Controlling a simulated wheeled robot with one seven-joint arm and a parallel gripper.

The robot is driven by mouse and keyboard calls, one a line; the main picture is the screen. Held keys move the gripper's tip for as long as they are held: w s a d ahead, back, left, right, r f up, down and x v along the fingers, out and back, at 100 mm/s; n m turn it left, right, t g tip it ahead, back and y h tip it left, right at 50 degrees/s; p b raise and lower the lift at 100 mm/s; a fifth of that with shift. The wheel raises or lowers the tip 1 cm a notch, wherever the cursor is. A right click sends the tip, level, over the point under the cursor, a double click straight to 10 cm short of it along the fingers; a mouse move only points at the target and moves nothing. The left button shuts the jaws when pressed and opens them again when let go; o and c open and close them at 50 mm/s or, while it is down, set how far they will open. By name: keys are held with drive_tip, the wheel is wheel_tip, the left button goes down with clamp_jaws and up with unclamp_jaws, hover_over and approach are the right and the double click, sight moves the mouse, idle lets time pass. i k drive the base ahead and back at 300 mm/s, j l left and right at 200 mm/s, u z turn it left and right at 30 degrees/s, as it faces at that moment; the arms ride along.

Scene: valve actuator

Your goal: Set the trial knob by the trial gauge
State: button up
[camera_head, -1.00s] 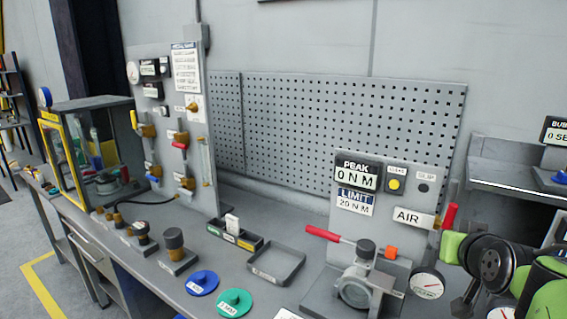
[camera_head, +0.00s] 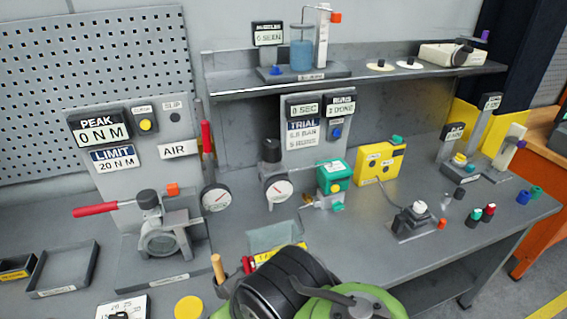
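The trial panel (camera_head: 303,130) stands at the back centre; its sign reads TRIAL, with a bar figure too small to read surely. A round white gauge (camera_head: 278,190) stands at its lower left, seemingly the trial gauge; its needle reading is too small to tell. A dark cylindrical knob (camera_head: 270,151) sits just above this gauge, seemingly the trial knob. A green actuator (camera_head: 334,178) is mounted right of the gauge. My green and black arm fills the bottom centre, in front of and below the trial station. My gripper's fingertips cannot be made out.
A second white gauge (camera_head: 215,198) with a red lever stands left, by the AIR sign (camera_head: 174,151). A clamped valve with a red handle (camera_head: 95,209) is farther left. A yellow box (camera_head: 380,162) stands right of the actuator. The bench between the yellow box and its front edge is partly clear.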

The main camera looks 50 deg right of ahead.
sight(272, 150)
drive_tip(key=z, duration=1.25)
